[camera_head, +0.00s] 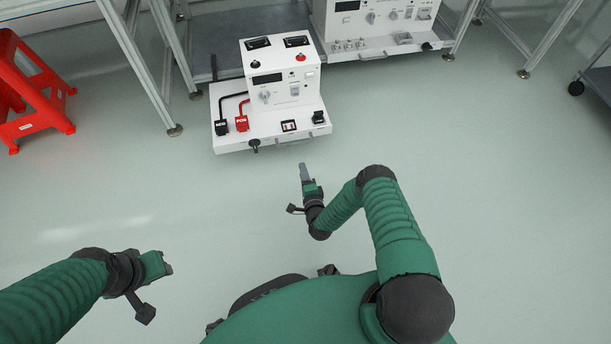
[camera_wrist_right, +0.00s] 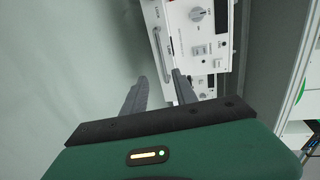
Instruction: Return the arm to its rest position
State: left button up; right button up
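My right gripper (camera_head: 304,170) is in front of the white instrument unit (camera_head: 283,138), apart from its front edge in the head view. In the right wrist view the two dark fingers of the right gripper (camera_wrist_right: 161,76) stand apart with nothing between them. Beyond the fingertips, the white unit (camera_wrist_right: 203,62) shows with its handle (camera_wrist_right: 162,58) and a knob. My right arm is bent at the elbow. My left gripper (camera_head: 163,265) is at the lower left over bare floor; its fingers are too hard to make out.
A second white instrument unit (camera_head: 380,42) stands behind at the upper right on a metal-framed bench. A red stool (camera_head: 30,95) stands at the far left. A dark cart (camera_head: 597,82) is at the right edge. The floor (camera_head: 190,210) around both arms is clear.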

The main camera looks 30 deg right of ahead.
jog(key=shift+f, duration=0.1)
jog(key=w+a+r+n+g+y+p, duration=0.1)
jog(key=w+a+r+n+g+y, duration=0.15)
jog(key=w+a+r+n, duration=0.35)
jog(key=s+a+r+n+g+y+p, duration=0.1)
jog(key=s+r+n+g+y+p, duration=0.2)
jog(key=r+n, duration=0.7)
jog(key=s+a+r+n+g+h+p, duration=0.1)
jog(key=s+r+n+g, duration=0.15)
jog(key=s+r, duration=0.9)
jog(key=s+r+n+g+h, duration=0.15)
jog(key=s+r+g, duration=0.25)
jog(key=s+r, duration=0.8)
jog(key=w+d+r+p+v, duration=0.1)
jog(key=w+p+v, duration=0.2)
jog(key=p+v, duration=1.4)
jog(key=w+d+r+p+v, duration=0.1)
jog(key=w+p+v, duration=0.2)
jog(key=p+v, duration=1.4)
jog(key=shift+n+g+y+p, duration=0.3)
jog(key=shift+n+y+p, duration=0.1)
jog(key=shift+p, duration=1.7)
jog(key=shift+s+d, duration=0.15)
